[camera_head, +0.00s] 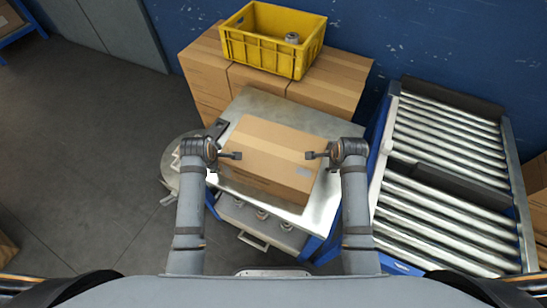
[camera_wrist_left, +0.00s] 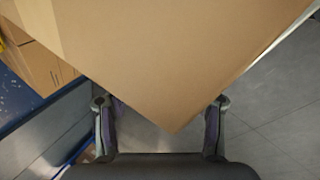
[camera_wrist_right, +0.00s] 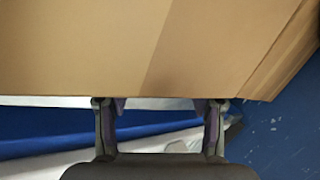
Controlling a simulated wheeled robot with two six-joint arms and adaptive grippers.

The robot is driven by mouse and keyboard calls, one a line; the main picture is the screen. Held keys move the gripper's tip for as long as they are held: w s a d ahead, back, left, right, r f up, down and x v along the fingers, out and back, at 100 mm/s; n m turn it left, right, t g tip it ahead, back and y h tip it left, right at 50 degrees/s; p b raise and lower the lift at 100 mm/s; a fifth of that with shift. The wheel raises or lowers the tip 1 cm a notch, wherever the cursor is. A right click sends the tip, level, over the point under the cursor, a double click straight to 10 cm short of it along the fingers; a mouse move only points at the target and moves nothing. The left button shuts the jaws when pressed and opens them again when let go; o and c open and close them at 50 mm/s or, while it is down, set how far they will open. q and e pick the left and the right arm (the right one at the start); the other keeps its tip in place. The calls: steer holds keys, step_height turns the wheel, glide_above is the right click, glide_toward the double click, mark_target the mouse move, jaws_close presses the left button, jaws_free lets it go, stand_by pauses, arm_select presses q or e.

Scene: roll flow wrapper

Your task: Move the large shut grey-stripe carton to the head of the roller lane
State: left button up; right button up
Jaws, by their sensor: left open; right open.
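A large shut brown carton (camera_head: 272,142) lies on a metal-topped stand (camera_head: 255,103), turned slightly, with a paler band across its top and a small grey label at its right corner. My left gripper (camera_head: 237,155) is open at the carton's left side. My right gripper (camera_head: 312,155) is open at its right side. The carton fills the upper part of the left wrist view (camera_wrist_left: 170,50) and the right wrist view (camera_wrist_right: 130,45), beyond the open fingers. Whether the fingers touch it I cannot tell. The roller lane (camera_head: 445,165) stands to the right, its rollers bare.
A yellow crate (camera_head: 262,50) with a small metal part inside sits on stacked cartons (camera_head: 335,85) behind the stand. A blue wall (camera_head: 400,35) closes the back. A dark crossbar (camera_head: 440,178) crosses the lane. Open floor (camera_head: 75,130) lies at left.

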arm_select(q)
steer(key=shift+d, duration=0.45)
arm_select(e)
steer(key=shift+a, duration=0.4)
